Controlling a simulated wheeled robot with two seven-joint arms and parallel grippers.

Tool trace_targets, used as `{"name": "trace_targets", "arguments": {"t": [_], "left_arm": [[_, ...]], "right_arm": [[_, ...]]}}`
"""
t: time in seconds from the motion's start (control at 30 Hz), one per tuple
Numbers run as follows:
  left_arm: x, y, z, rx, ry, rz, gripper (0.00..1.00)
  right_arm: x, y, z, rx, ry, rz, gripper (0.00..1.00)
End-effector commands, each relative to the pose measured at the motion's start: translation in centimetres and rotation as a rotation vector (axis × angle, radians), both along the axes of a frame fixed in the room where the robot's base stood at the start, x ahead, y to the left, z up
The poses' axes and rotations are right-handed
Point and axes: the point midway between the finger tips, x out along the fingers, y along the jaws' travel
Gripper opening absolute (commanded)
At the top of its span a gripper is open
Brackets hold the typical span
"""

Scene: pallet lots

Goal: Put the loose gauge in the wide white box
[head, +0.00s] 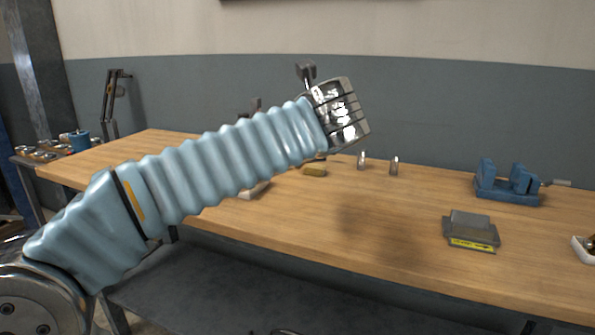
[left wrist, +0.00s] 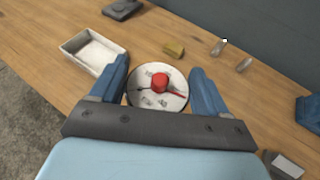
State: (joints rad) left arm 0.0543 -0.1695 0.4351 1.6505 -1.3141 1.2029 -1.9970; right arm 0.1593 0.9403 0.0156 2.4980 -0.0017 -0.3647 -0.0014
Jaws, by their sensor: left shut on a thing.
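My left gripper (left wrist: 159,90) is shut on the gauge, with one blue finger on each side of it in the left wrist view. The gauge (left wrist: 150,98) is round, with a pale marked face, a red centre and a dark rim. It is held above the wooden table. In the head view my left arm hides the gauge and the fingers. A white open box (left wrist: 82,66) stands on the table to the left of the gripper in the left wrist view and looks empty. In the head view only a corner of it (head: 256,190) shows below my arm. My right gripper is not in view.
A brass-coloured block (head: 314,171) and two small metal pieces (head: 362,160) (head: 394,166) stand beyond the arm. A blue vise (head: 508,187), a grey device with a yellow label (head: 470,230) and part of a white tray (head: 582,250) are to the right. The table's front middle is clear.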

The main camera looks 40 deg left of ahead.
Motion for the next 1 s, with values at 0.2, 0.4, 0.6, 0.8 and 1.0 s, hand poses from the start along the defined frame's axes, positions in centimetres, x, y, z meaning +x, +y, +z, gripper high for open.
{"name": "trace_targets", "arguments": {"t": [0.2, 0.4, 0.6, 0.8, 1.0], "left_arm": [[3.3, 1.2, -1.7, 0.0, 0.004, 0.001, 0.3], [8.7, 3.2, -4.3, -0.001, 0.004, 0.002, 0.3], [11.5, 4.2, -8.1, 0.0, 0.002, 0.001, 0.3], [12.5, 4.6, -9.3, 0.001, 0.001, 0.001, 0.3], [13.1, 4.8, -12.1, 0.001, 0.002, 0.0, 0.3]], "right_arm": [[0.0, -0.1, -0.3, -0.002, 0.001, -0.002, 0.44], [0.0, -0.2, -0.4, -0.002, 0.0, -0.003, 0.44], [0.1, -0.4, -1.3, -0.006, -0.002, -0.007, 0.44], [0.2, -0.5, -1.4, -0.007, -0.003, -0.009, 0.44], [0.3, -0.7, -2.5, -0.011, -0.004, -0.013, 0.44]]}}
